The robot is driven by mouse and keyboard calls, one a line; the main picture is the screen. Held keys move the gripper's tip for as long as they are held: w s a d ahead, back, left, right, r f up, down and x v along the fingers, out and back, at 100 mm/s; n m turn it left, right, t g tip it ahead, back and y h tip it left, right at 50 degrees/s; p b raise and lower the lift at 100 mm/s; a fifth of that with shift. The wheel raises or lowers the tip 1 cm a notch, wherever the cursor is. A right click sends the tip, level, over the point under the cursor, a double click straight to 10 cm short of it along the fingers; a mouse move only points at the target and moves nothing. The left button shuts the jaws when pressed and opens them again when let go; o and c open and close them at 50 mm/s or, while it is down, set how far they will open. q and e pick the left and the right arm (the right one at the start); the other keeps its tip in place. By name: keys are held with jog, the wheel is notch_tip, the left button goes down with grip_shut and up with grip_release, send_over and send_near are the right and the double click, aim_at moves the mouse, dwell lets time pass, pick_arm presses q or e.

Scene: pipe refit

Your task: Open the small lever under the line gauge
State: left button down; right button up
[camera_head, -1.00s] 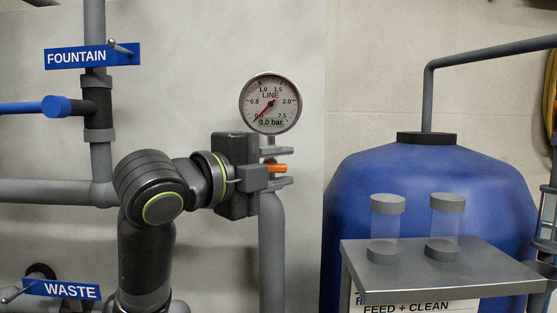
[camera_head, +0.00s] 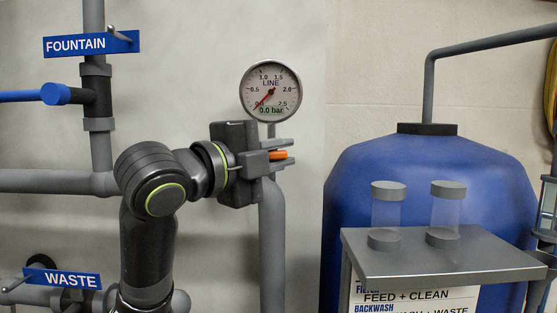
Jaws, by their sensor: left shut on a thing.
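The round line gauge (camera_head: 270,91) is on the grey pipe in the middle, with its needle at zero and its readout showing 0.0 bar. Just under it, the small orange lever (camera_head: 279,155) points to the right. My left gripper (camera_head: 281,155) comes in from the left and is shut on the lever, one finger above and one below. The gripper body hides the lever's root and part of the pipe. My right gripper is not in view.
A blue tank (camera_head: 430,185) stands on the right. In front of it is a grey shelf (camera_head: 450,258) with two clear, grey-capped cylinders. FOUNTAIN (camera_head: 75,45) and WASTE (camera_head: 70,280) signs mark pipes on the left. The wall beside the gauge is free.

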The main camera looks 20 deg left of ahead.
pick_arm(q)
jog(key=n+t+y+b, duration=0.1)
jog(key=n+t+b, duration=0.2)
jog(key=n+b, duration=0.1)
jog(key=n+t+y+b, duration=0.1)
jog(key=n+t+b, duration=0.2)
jog(key=n+b, duration=0.1)
jog(key=n+t+y+b, duration=0.2)
jog(key=n+t+b, duration=0.1)
jog(key=n+b, duration=0.2)
jog(key=shift+a+r+b, duration=0.15)
jog(key=shift+a+b, duration=0.1)
jog(key=shift+b, duration=0.25)
jog(key=n+y+b, duration=0.1)
jog(key=n+y, duration=0.2)
jog(key=n+t+y+b, duration=0.1)
jog(key=n+y, duration=0.2)
jog(key=n, duration=0.1)
jog(key=shift+s+a+r, duration=0.1)
jog(key=shift+a+r, duration=0.05)
jog(key=shift+r, duration=0.05)
jog(key=shift+a+r+n+y+b, duration=0.1)
jog(key=shift+n+y+b, duration=0.2)
jog(key=shift+n+y, duration=1.3)
jog(key=shift+a+r+n+y+b, duration=0.1)
jog(key=shift+n+y+b, duration=0.2)
jog(key=shift+n+y, duration=1.3)
jog(key=c, duration=1.5)
grip_release()
